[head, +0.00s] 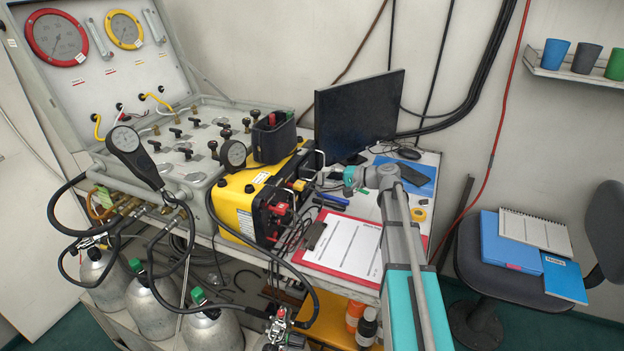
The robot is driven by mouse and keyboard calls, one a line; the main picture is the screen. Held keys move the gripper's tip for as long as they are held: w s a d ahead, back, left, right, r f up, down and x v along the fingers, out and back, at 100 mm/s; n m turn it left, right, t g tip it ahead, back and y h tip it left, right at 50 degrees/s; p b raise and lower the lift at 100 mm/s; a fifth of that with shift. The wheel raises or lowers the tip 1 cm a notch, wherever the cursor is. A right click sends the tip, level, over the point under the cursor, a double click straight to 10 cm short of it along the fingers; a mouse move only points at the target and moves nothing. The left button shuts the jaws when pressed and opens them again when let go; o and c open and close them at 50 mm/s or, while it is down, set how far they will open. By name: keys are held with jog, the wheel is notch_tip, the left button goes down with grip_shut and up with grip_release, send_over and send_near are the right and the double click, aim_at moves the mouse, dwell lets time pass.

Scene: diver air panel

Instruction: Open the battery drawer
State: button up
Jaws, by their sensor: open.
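A yellow case (238,203) with a black front panel (268,214) stands on the bench, left of the clipboard. Red and black fittings show on that panel. No drawer face can be clearly picked out on it, and cables and my wrist crowd its right end. My arm reaches up from the lower right, with its wrist above the bench near the monitor's foot. My gripper (324,183) is small and dark here, close to the right end of the case's front. It is open, and I see nothing held in it. Whether it touches the case I cannot tell.
A red clipboard (343,246) lies before the case. A monitor (358,113) stands behind my wrist. A grey gauge panel (190,150) with hoses is at left, above gas cylinders (212,328). A black hose loops below the case. A chair (500,270) stands at right.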

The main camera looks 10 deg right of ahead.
aim_at(315, 175)
jog(key=shift+b+x, duration=0.45)
jog(key=shift+x, duration=2.1)
grip_shut()
